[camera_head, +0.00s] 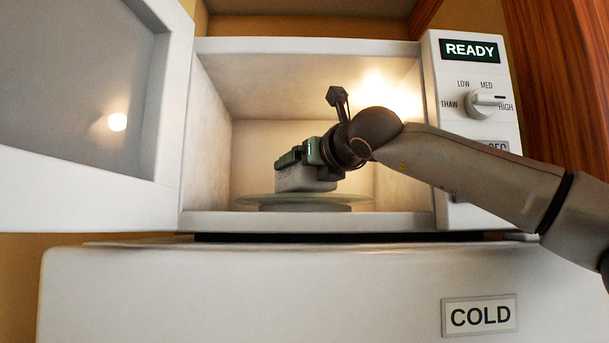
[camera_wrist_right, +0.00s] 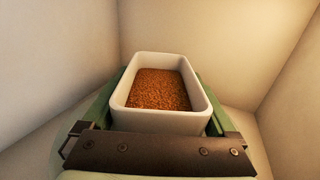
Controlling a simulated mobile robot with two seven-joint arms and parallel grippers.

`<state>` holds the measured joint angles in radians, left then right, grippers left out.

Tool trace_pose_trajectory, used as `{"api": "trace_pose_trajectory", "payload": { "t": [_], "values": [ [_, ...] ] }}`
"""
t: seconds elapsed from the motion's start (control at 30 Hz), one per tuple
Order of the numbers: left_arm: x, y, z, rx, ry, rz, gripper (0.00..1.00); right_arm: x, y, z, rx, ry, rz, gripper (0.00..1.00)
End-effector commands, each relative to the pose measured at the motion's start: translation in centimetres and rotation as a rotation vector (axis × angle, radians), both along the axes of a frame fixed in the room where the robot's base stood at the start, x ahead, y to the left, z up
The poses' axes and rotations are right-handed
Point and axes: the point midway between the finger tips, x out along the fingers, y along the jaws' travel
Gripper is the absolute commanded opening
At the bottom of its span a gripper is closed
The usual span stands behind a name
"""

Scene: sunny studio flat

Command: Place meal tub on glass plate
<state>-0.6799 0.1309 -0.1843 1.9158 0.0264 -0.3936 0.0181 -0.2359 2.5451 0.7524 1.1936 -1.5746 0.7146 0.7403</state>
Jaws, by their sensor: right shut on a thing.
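The meal tub (camera_head: 300,181) is a white rectangular tub inside the open microwave. In the right wrist view the tub (camera_wrist_right: 128,98) is upright and filled with brown grainy food. My right gripper (camera_head: 298,156) is shut on it, with green fingers along its sides. The glass plate (camera_head: 345,199) is a pale round disc on the microwave floor, directly below the tub. The tub's base is at or just above the plate; I cannot tell if they touch. My left gripper is not in view.
The microwave (camera_head: 310,222) has its door (camera_head: 75,190) swung open to the left. Its panel reads READY, with a dial (camera_head: 485,104) turned towards HIGH. The inner walls stand close around my right gripper. A white unit labelled COLD (camera_head: 250,290) is below.

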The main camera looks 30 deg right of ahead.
Motion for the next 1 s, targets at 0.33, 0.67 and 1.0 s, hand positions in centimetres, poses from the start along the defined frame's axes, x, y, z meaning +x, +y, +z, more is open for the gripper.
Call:
{"api": "trace_pose_trajectory", "payload": {
  "t": [0.33, 0.67, 1.0],
  "values": [
    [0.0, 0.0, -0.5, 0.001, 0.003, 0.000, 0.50, -0.1, 0.0, -1.0, 0.001, -0.005, 0.002, 0.11],
    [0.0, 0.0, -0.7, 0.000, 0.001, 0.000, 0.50, -0.1, 0.0, -1.4, 0.001, -0.001, 0.001, 1.00],
    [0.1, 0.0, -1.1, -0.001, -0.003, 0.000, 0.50, -1.6, 0.2, -1.2, 0.000, -0.004, 0.001, 1.00]
  ]
}}
